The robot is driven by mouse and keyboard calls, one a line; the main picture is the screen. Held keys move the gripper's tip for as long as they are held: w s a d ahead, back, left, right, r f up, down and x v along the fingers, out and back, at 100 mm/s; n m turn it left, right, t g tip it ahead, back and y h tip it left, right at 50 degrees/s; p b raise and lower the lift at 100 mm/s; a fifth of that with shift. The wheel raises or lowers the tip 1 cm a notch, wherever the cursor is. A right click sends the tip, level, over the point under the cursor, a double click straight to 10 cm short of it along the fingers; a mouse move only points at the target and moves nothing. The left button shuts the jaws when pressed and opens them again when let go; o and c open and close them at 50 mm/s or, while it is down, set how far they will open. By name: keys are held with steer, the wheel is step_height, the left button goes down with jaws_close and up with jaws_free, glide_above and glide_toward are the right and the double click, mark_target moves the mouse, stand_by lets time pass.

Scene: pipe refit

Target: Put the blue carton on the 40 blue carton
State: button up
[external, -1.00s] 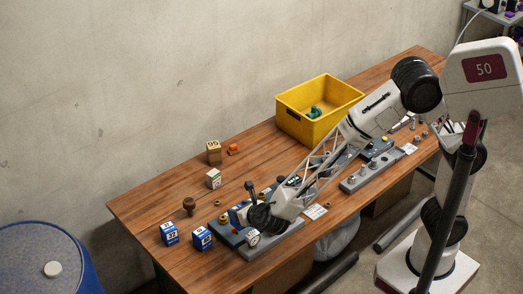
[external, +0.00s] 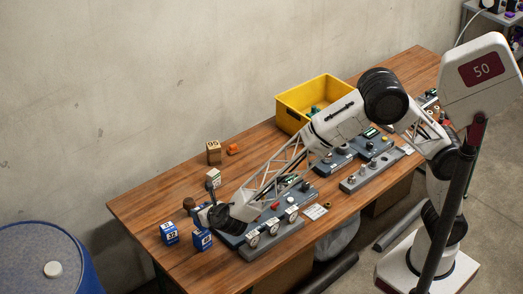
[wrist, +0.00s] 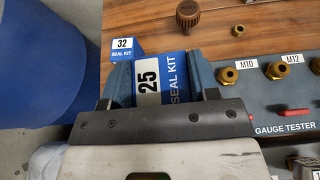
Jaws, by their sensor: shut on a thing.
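My gripper (wrist: 160,72) is shut on a blue carton (wrist: 148,84) marked 25 SEAL KIT, with one jaw on each side of it. In the external view my gripper (external: 201,215) is over the left end of the bench, just above the 40 blue carton (external: 203,241). The 40 carton stands on the bench near its front left edge. In the wrist view it cannot be made out, apparently covered by the held carton and the gripper. Whether the two cartons touch cannot be told. Another blue carton, marked 32 (wrist: 123,48), stands just left of the held one.
A brown knob (wrist: 188,13) stands behind the cartons. The gauge tester (wrist: 278,100) with brass fittings lies to the right. A yellow bin (external: 300,105) is at the back.

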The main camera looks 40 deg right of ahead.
steer(key=shift+w+a, duration=0.4)
steer(key=shift+f, duration=0.15)
steer(key=shift+f, duration=1.65)
steer(key=shift+f, duration=0.15)
steer(key=o, duration=0.9)
steer(key=shift+r, duration=0.2)
steer(key=v, duration=1.2)
steer(key=shift+f, duration=0.1)
